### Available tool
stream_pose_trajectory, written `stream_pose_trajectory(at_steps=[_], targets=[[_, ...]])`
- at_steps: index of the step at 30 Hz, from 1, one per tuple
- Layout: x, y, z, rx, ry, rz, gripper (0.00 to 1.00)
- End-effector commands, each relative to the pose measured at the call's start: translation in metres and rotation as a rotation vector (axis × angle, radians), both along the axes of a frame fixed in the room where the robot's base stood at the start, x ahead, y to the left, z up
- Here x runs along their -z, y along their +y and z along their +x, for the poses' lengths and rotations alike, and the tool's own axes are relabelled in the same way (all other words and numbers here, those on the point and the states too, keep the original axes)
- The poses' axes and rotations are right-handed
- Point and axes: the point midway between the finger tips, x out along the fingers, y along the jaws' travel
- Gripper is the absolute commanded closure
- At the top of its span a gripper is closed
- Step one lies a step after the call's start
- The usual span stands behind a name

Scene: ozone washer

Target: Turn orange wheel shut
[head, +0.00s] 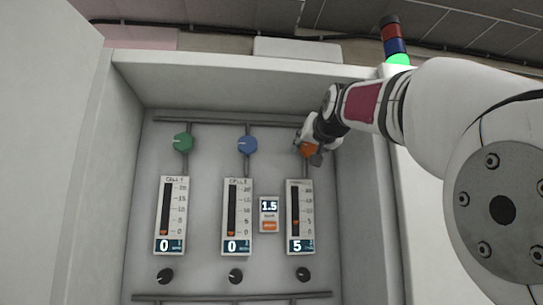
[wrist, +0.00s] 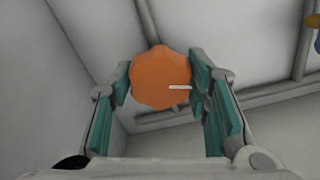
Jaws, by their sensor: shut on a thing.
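The orange wheel (head: 308,151) is at the upper right inside the open cabinet, above the right-hand gauge, and is partly hidden by my gripper in the head view. In the wrist view the orange wheel (wrist: 161,78) is a lobed knob with a small white mark at its right side. My gripper (head: 311,150) is at the wheel. In the wrist view its teal-padded fingers are on both sides of the wheel, shut on it. The right-hand gauge (head: 300,216) below reads 5.
A green wheel (head: 183,142) and a blue wheel (head: 247,145) sit to the left, above gauges reading 0. A small display (head: 269,207) reads 1.5. Several black knobs (head: 165,276) line the bottom. The cabinet door (head: 50,150) stands open at left. A signal light (head: 396,45) glows green.

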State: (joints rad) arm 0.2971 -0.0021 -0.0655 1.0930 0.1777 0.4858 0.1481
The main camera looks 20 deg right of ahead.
Motion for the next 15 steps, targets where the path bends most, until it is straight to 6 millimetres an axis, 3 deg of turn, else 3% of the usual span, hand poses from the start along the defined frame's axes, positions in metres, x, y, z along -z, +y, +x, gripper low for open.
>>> stream_pose_trajectory(at_steps=[15], targets=[[0.0018,0.0008,0.0009,-0.001,0.084,-0.275,0.84]])
